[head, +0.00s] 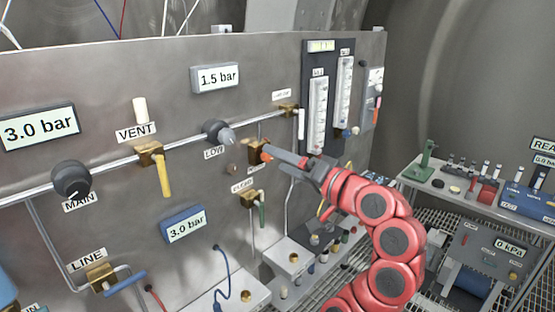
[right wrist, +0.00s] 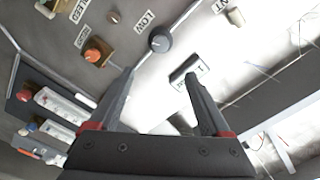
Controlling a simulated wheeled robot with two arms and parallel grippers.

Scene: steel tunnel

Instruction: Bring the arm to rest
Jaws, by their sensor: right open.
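My right arm (head: 376,225) is red and reaches in from the lower right in the head view. Its gripper (head: 279,157) is in front of the grey panel, overlapping the orange-handled brass valve in the picture. In the right wrist view the two dark fingers (right wrist: 160,74) stand wide apart with nothing held between them. There the orange knob (right wrist: 94,55) lies to the left of the fingers, and the LOW knob (right wrist: 160,41) lies beyond the tips. Contact with the panel cannot be told. My left gripper is not in view.
The panel carries the MAIN knob (head: 71,179), a yellow-handled valve (head: 163,175), a blue-handled LINE valve (head: 124,283) and flow tubes (head: 318,115). A shelf of small fittings (head: 294,259) is below. A side bench (head: 445,184) stands at right.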

